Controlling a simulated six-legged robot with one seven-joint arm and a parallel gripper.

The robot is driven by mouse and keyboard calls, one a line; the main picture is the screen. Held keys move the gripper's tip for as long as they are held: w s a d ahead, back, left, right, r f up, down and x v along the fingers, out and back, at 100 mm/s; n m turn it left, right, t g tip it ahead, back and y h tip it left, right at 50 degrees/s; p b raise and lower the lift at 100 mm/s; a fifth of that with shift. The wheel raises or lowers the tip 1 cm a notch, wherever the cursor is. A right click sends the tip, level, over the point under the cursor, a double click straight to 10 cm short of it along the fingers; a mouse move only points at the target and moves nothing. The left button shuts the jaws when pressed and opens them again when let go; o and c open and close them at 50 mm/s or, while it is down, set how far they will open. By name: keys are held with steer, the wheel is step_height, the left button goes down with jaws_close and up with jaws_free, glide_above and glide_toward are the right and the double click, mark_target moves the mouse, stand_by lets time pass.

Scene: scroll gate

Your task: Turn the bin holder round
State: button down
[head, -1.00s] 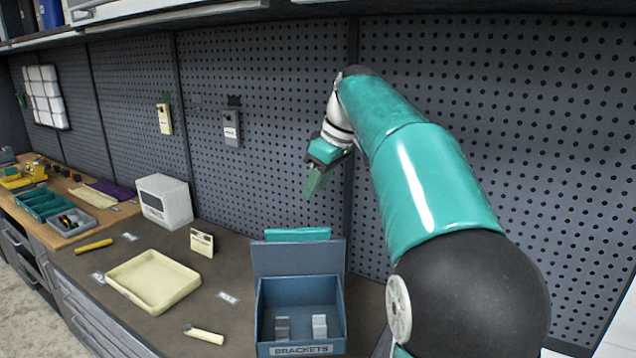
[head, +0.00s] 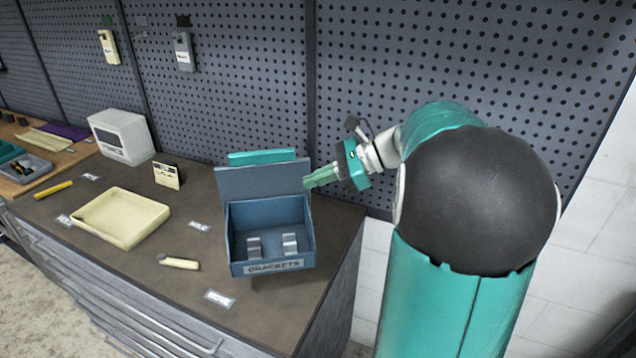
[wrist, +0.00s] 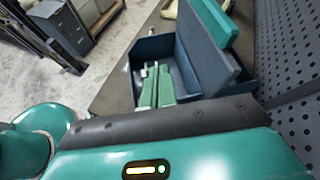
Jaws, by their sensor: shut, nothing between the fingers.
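The blue bin holder (head: 272,268) stands on the brown bench top, its open front and BRACKETS label facing me. It has a raised grey-blue back panel (head: 255,181), with a teal piece behind it. Two grey brackets (head: 290,243) lie inside. My gripper (head: 308,183) is shut and empty, its green fingers at the right edge of the back panel. I cannot tell whether they touch it. In the wrist view the fingers (wrist: 156,86) lie together in front of the bin holder (wrist: 150,48), and they hide part of its inside.
A cream tray (head: 121,238), a small cream-handled tool (head: 179,263), a white box (head: 121,137) and a standing card (head: 167,175) are to the left. The pegboard wall (head: 225,80) rises close behind. The bench ends just right of the bin holder.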

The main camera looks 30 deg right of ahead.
steer(key=s+d+f+m+t+h, duration=0.25)
steer(key=s+m+t, duration=0.2)
steer(key=m, duration=0.95)
steer(key=s+d+f+m+t+h, duration=0.1)
steer(key=s+d+f+m+t, duration=0.3)
steer(key=m, duration=0.9)
steer(key=w+d+r+x, duration=0.1)
steer(key=d+x, duration=0.1)
steer(key=x, duration=1.1)
steer(key=shift+w+d+r+t, duration=0.2)
steer(key=shift+w+r+t, duration=0.2)
steer(key=shift+t, duration=0.05)
steer(key=shift+w+d, duration=0.1)
steer(key=shift+w, duration=0.05)
